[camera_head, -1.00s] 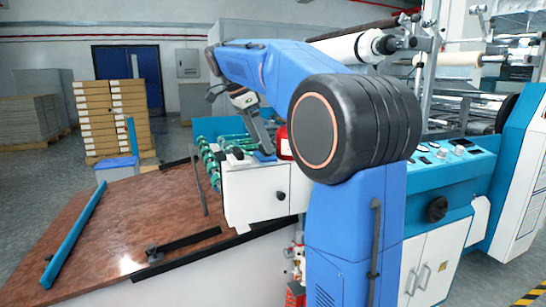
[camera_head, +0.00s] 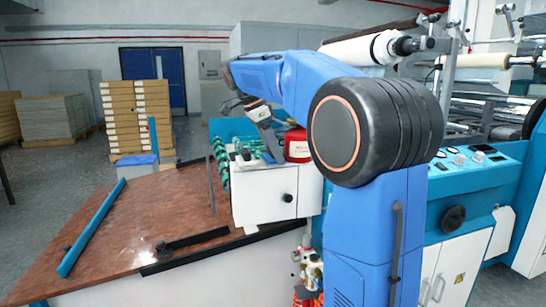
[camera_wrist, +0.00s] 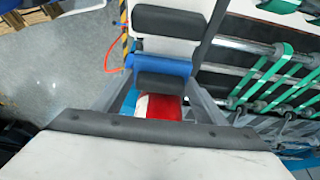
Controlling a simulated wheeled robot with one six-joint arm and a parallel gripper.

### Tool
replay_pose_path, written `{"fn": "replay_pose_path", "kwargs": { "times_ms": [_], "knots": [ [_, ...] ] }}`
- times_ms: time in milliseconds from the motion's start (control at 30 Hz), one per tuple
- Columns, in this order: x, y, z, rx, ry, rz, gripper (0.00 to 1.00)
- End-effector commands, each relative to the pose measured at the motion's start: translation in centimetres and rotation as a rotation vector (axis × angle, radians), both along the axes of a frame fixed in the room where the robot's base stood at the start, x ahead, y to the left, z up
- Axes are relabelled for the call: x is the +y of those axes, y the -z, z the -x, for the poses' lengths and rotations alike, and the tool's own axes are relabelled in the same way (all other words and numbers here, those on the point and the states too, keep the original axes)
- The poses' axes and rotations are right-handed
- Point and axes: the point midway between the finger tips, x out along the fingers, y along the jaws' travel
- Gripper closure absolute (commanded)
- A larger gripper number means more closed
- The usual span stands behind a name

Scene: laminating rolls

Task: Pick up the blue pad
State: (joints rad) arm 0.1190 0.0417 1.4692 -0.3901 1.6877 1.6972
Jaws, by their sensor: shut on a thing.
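The blue pad (camera_wrist: 172,66) shows in the wrist view between my finger ends, partly covered by a dark block. My gripper (camera_wrist: 160,75) is shut on it. In the head view my gripper (camera_head: 273,150) points down over the top of the white cabinet (camera_head: 262,196), and a small bit of the blue pad (camera_head: 267,157) shows by the fingertips. Whether the pad still touches the cabinet top I cannot tell.
A red can (camera_head: 297,146) stands close behind the gripper; it also shows in the wrist view (camera_wrist: 158,107). Green-banded rollers (camera_wrist: 270,75) lie to the right there. A brown table (camera_head: 150,215) with a blue bar (camera_head: 92,228) is at left.

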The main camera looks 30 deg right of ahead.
Motion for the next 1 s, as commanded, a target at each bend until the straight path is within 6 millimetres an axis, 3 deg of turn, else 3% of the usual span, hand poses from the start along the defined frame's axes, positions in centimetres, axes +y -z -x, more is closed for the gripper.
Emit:
{"fn": "replay_pose_path", "kwargs": {
  "times_ms": [233, 700, 1000],
  "knots": [
    [0.0, -1.4, 0.0, -0.001, 0.0, 0.0, 0.6],
    [0.0, -9.0, 0.0, -0.001, 0.001, 0.0, 0.6],
    [0.0, -10.1, 0.0, 0.0, 0.0, 0.0, 0.6]
  ]
}}
